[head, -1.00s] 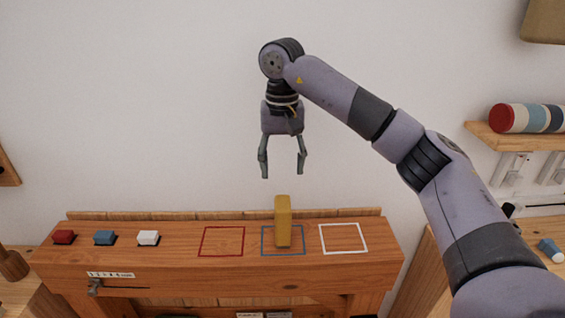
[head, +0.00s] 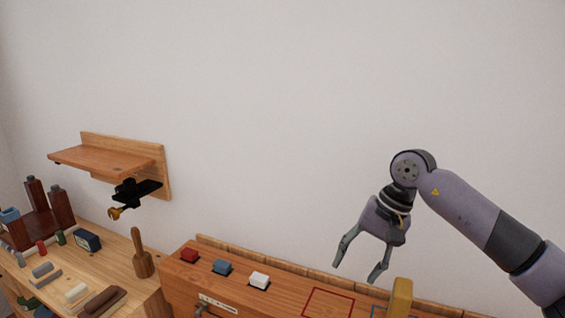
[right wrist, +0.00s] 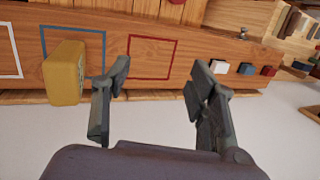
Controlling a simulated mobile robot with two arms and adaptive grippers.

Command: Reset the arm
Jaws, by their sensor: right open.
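My right gripper (head: 362,262) is open and empty, held above the workbench in the head view with its fingers pointing down. Its two fingers stand apart in the right wrist view (right wrist: 160,90). A yellow block (head: 401,297) stands upright on the bench (head: 280,296) just right of and below the gripper. In the right wrist view the yellow block (right wrist: 64,73) stands at the blue outlined square (right wrist: 88,36), beside the left finger and outside the jaws. My left gripper is not in view.
Red (head: 189,255), blue (head: 222,267) and white (head: 259,280) buttons sit on the bench's left part. A red outlined square (head: 328,303) lies beside the block. A side table (head: 122,268) holds several small items and a wooden peg (head: 142,255). A wall shelf (head: 110,160) hangs above.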

